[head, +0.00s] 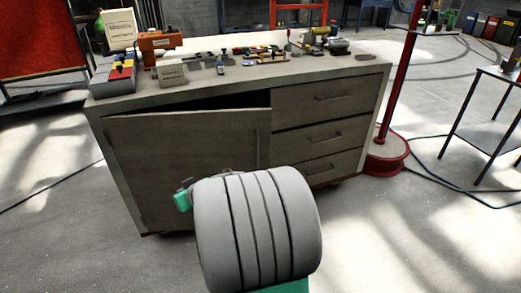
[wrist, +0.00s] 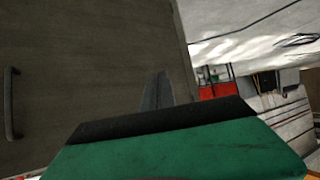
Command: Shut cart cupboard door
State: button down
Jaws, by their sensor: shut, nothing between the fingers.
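The grey cart (head: 240,90) stands ahead with its cupboard door (head: 180,165) ajar. A dark gap (head: 215,102) shows above the door's top edge. The door has a vertical bar handle (head: 258,150) near its right edge. In the wrist view the grey-brown door panel (wrist: 90,60) fills the left, with a dark bar handle (wrist: 12,103) at the far left. My gripper (wrist: 157,90) is shut and empty, its fingertips in front of the panel near its right edge. Whether they touch it I cannot tell. In the head view my arm hides the fingertips and the door's lower right.
Three drawers (head: 320,132) sit right of the door. Tools and boxes lie on the cart top. A red post with a round base (head: 387,155) stands close at the right, with a small table (head: 490,115) beyond. A cable (head: 55,185) lies on the left floor, otherwise clear.

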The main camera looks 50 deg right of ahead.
jog(key=s+d+f+m+t+h, duration=0.2)
jog(key=d+h, duration=0.1)
jog(key=d, duration=0.8)
jog(key=m+h+b, duration=0.2)
jog(key=m+h, duration=0.4)
jog(key=h, duration=0.2)
send_near(263, 140)
jog(key=shift+g, duration=0.3)
jog(key=p+x, duration=0.1)
jog(key=x, duration=0.5)
jog(key=shift+w+r, duration=0.1)
jog(key=shift+w, duration=0.15)
jog(key=shift+w+d, duration=0.15)
jog(key=shift+d, duration=0.05)
